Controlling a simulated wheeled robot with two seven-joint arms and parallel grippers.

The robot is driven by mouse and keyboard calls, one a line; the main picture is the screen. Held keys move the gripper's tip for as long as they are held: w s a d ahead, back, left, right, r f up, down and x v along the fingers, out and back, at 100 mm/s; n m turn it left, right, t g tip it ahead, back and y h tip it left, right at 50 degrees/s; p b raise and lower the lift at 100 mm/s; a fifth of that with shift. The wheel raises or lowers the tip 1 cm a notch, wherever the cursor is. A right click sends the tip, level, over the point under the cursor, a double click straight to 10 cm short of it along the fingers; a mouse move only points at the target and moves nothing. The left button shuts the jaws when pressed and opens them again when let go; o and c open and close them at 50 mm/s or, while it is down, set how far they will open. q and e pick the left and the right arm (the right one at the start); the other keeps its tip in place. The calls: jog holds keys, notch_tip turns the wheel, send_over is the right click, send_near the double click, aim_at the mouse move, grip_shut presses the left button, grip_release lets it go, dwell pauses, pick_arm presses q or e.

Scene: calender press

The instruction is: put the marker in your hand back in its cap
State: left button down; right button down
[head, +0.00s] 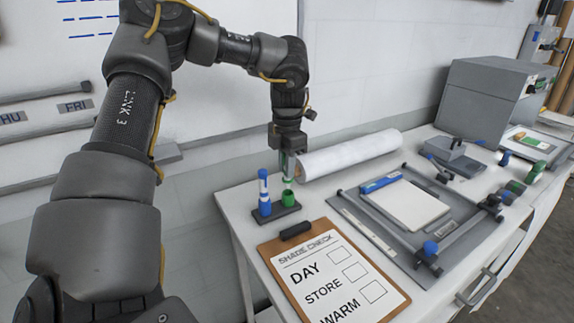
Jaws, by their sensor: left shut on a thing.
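My left gripper (288,153) points down over the near left corner of the table and is shut on a slim green and white marker (288,169). The marker is upright, its lower end just above or at the mouth of a green cap (288,199). I cannot tell whether its tip is inside the cap. The green cap stands in a dark holder (282,213). Beside it on the left, a blue marker (263,183) stands upright in a blue cap (264,208) in the same holder. My right gripper is not in view.
A clipboard (267,252) lies in front of the holder. A white roll (350,154) lies close behind and right. A frame with a pale pad (405,204) fills the middle table (236,206). A grey box machine (483,99) stands at the back.

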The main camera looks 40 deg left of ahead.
pick_arm(q)
jog(key=shift+f, duration=0.4)
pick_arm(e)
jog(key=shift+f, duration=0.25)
pick_arm(q)
jog(key=shift+f+b, duration=0.6)
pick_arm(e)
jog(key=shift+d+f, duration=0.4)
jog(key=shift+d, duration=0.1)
pick_arm(q)
jog(key=shift+f, duration=0.25)
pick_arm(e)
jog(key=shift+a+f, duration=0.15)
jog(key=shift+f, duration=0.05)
pick_arm(q)
jog(key=shift+f+b, duration=0.35)
jog(key=shift+b, duration=0.05)
jog(key=shift+f, duration=0.1)
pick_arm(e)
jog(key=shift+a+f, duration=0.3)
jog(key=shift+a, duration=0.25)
pick_arm(q)
jog(key=shift+f+b, duration=0.3)
jog(key=c, duration=1.2)
grip_release()
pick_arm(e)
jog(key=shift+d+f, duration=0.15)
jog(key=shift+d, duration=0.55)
